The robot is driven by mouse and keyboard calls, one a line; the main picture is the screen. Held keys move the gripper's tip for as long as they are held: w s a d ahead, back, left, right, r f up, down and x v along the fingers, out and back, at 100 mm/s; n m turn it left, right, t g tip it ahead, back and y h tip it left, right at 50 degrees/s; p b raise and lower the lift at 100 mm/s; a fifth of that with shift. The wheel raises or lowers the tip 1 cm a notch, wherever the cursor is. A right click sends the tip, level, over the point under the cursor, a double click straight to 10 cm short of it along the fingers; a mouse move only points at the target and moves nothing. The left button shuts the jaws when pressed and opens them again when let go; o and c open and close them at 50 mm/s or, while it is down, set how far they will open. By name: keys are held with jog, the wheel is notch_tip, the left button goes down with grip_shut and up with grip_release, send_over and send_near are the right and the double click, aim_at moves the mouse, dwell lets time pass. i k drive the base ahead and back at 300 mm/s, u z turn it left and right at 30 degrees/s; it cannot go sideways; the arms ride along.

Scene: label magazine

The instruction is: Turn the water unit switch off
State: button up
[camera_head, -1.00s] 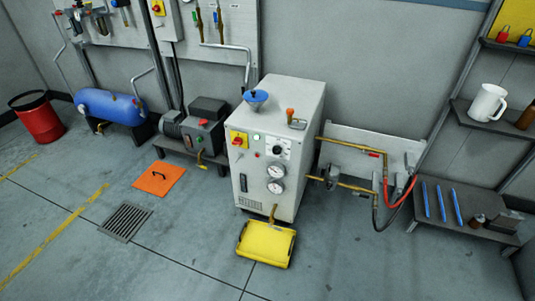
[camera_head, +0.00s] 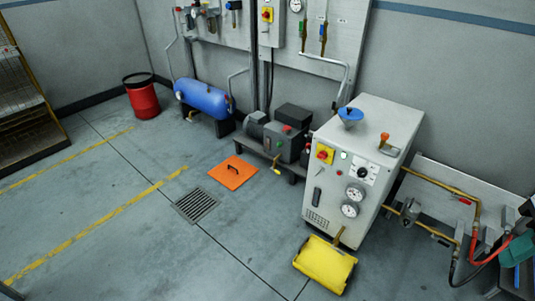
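A white cabinet unit (camera_head: 340,215) with two gauges and a blue funnel on top stands right of centre; I take it for the water unit, though no label is readable. Its red rotary switch on a yellow plate (camera_head: 325,154) is at the upper left of its front. The switch's exact handle angle is too small to tell. A similar red and yellow switch (camera_head: 267,14) sits on a wall box at the top. My gripper's fingers do not show.
A yellow tray (camera_head: 325,265) lies before the cabinet, an orange plate (camera_head: 233,173) and floor grate (camera_head: 195,206) to its left. A motor unit (camera_head: 285,145) stands left of it, pipes (camera_head: 440,183) right. A teal and dark shape (camera_head: 517,250), unclear, enters at the right edge.

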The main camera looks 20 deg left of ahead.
aim_at(322, 155)
jog(key=u, duration=0.55)
jog(key=i, duration=1.1)
jog(key=z, duration=0.15)
